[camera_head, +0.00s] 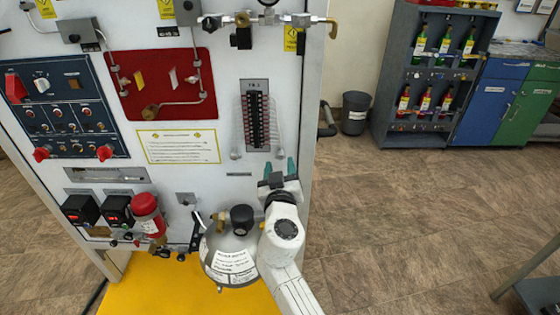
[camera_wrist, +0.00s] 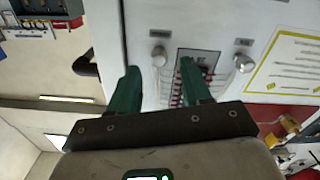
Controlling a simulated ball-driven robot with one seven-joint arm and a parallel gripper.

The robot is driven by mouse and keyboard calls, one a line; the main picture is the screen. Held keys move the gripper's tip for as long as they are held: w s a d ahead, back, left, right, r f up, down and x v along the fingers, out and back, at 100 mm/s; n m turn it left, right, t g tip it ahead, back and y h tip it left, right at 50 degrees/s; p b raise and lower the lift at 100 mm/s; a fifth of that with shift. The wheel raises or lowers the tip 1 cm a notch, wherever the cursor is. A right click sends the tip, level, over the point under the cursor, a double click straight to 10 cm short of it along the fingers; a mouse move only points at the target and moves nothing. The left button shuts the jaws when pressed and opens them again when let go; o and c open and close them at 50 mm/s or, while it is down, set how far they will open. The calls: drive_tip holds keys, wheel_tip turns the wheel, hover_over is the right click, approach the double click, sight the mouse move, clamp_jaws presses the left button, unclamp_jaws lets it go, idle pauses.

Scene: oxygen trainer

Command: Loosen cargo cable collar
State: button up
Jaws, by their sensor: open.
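My gripper (camera_head: 279,169) is open and empty in front of the white panel (camera_head: 225,88), below the terminal block (camera_head: 255,117). Its two green fingers also show in the wrist view (camera_wrist: 158,76), apart, pointing at the panel. The block shows there (camera_wrist: 196,72), partly hidden behind the right finger. A round silver fitting (camera_wrist: 159,56) shows between the fingertips, and another silver fitting (camera_wrist: 244,63) is right of the block. Pale cables run beside the block in the head view. I cannot tell which part is the cargo cable collar.
A silver tank (camera_head: 230,258) stands on a yellow base (camera_head: 150,290), close left of my arm. A bin (camera_head: 355,112) and a bottle rack (camera_head: 410,145) stand behind.

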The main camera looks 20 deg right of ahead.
sight(280, 156)
drive_tip(key=shift+x, duration=1.4)
drive_tip(key=shift+s, duration=0.1)
clamp_jaws()
